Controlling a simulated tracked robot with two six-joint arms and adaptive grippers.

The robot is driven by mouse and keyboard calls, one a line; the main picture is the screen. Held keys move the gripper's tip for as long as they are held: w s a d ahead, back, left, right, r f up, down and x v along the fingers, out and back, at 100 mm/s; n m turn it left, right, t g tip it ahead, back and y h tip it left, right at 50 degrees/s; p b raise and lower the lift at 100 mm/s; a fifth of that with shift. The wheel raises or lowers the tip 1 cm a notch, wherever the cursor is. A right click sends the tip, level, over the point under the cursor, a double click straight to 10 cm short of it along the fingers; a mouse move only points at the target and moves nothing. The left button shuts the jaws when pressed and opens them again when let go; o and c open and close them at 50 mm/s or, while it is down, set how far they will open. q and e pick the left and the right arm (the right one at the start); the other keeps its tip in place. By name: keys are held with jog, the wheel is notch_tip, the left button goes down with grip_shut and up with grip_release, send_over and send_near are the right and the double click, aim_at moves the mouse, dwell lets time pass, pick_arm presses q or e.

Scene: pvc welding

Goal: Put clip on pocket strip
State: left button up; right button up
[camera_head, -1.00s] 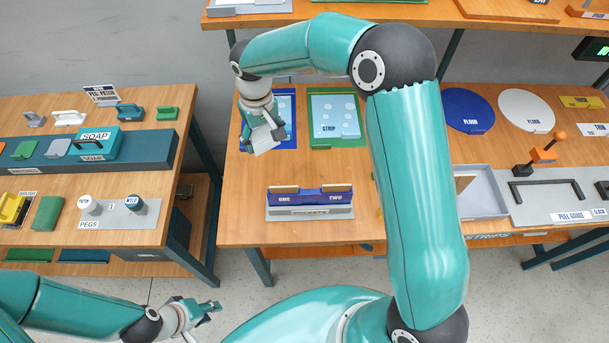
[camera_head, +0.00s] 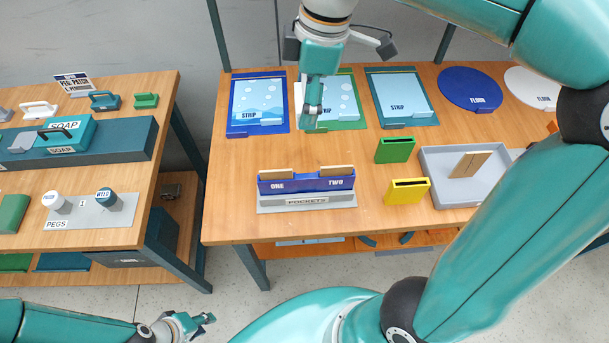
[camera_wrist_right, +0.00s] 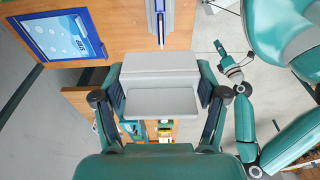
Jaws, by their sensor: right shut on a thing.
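The pocket strip (camera_head: 306,184) is blue, lettered ONE and TWO, and stands on a grey base labelled POCKETS. Brown pieces show above its top edge. My right gripper (camera_head: 313,112) points down in front of the middle strip board, behind the pocket strip. It is shut on a pale grey piece, apparently the clip (camera_wrist_right: 160,88), which fills the space between the fingers in the right wrist view. In the head view the clip is mostly hidden behind the fingers. My left gripper (camera_head: 203,321) is low at the front, away from the table, open and empty.
A green holder (camera_head: 394,150) and a yellow holder (camera_head: 408,192) stand right of the pocket strip. A grey tray (camera_head: 436,164) holds a brown piece. Strip boards, including a blue-framed one (camera_head: 258,104), stand behind. Wood between these boards and the pocket strip is clear.

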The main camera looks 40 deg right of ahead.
aim_at(304, 175)
notch_tip(304, 175, down, 19)
jog(key=shift+b, duration=0.45)
jog(key=o, duration=0.7)
jog(key=shift+f, duration=0.15)
jog(key=o, duration=0.4)
jog(key=shift+o, duration=0.2)
